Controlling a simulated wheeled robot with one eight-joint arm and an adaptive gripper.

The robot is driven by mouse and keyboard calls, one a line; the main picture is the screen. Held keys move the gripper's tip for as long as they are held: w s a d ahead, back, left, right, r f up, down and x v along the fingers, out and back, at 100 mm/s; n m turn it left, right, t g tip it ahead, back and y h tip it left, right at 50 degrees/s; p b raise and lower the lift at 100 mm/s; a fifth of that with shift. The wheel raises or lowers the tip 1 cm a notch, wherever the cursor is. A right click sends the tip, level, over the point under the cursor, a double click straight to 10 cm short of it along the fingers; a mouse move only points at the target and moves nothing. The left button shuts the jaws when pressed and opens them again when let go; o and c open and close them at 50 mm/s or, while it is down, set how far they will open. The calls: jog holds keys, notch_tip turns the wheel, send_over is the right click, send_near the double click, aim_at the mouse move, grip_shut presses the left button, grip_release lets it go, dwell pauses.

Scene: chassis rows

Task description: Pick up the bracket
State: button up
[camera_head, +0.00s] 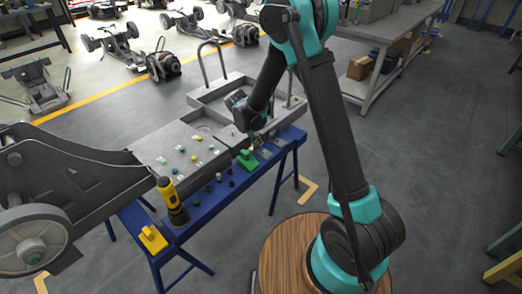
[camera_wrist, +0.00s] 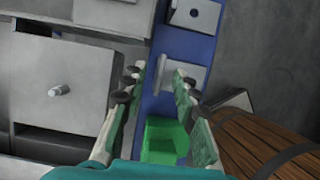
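A grey metal bracket (camera_wrist: 181,78) with a flat plate and an upright edge sits on the blue bench top (camera_wrist: 196,45) in the wrist view. My gripper (camera_wrist: 157,82) is open, and its two green fingers with dark pads point toward the bracket. The bracket appears between and just beyond the fingertips; contact is not clear. In the head view my gripper (camera_head: 254,142) is low over the right part of the blue bench, and the bracket is small and partly hidden there.
A green block (camera_wrist: 164,140) shows between my fingers, nearer the wrist. Another grey plate with a hole (camera_wrist: 194,14) lies farther along the bench. A yellow-black power tool (camera_head: 172,200) and yellow block (camera_head: 152,239) stand at the left end.

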aim_at(264, 148)
jog(key=shift+x, duration=1.2)
jog(key=shift+c, duration=0.4)
grip_shut()
